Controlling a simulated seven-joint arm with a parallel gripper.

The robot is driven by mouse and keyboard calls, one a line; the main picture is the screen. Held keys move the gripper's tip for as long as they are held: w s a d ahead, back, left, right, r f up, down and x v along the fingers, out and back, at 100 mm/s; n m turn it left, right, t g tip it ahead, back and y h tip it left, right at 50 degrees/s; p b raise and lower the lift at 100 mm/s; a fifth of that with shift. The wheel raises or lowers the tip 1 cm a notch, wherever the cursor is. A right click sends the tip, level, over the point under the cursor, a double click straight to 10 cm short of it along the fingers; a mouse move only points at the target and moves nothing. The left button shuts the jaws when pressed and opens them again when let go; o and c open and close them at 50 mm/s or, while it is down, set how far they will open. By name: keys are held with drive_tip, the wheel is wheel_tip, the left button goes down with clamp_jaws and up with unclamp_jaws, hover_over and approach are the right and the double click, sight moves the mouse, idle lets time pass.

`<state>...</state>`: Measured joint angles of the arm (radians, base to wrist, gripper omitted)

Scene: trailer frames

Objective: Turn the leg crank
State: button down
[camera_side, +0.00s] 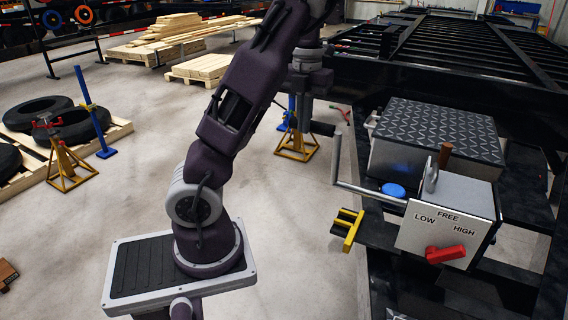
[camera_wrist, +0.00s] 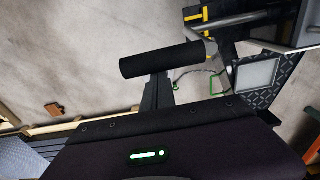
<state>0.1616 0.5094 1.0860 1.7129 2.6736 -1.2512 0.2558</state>
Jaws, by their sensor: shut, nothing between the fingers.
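The leg crank is a bent silver rod (camera_side: 336,160) running from the gear box (camera_side: 445,225) and rising at its outer end to a black cylindrical grip (camera_side: 322,128). The grip also shows in the wrist view (camera_wrist: 160,60), lying nearly level with a silver end at its right. My gripper (camera_side: 304,122) points down just left of the grip in the side view. In the wrist view a dark finger (camera_wrist: 157,92) reaches up to the grip's lower edge; I cannot tell if it touches. My gripper is shut and empty. The fingertips are partly hidden.
A yellow bracket (camera_side: 348,230) juts out left. A yellow jack stand (camera_side: 297,146) stands behind my gripper.

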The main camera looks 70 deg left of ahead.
drive_tip(key=w+a+f+g+h, duration=0.1)
drive_tip(key=w+a+f, duration=0.3)
drive_tip(key=w+a, duration=0.7)
drive_tip(key=shift+w+a+f, duration=0.35)
drive_tip(key=shift+w+a, duration=0.05)
idle(0.7)
